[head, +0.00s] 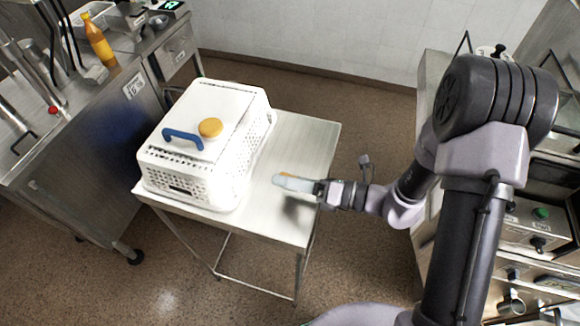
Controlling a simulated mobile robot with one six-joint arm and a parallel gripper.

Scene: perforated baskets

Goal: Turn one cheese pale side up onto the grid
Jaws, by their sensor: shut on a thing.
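A round orange-yellow cheese (210,128) lies on the flat white top of a perforated basket (229,171). My gripper (290,183) is to the right of the basket, above the bare right part of the steel table. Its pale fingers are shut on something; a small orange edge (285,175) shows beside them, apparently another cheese. Most of this held piece is hidden by the fingers, so I cannot tell which way its pale side faces. No separate grid can be made out; the white top is too bright for detail.
A blue handle (183,137) stands on the basket top, left of the cheese. The steel table (306,145) is bare right of the basket. A counter with an orange bottle (100,42) is at left. Equipment with knobs (538,228) is at right.

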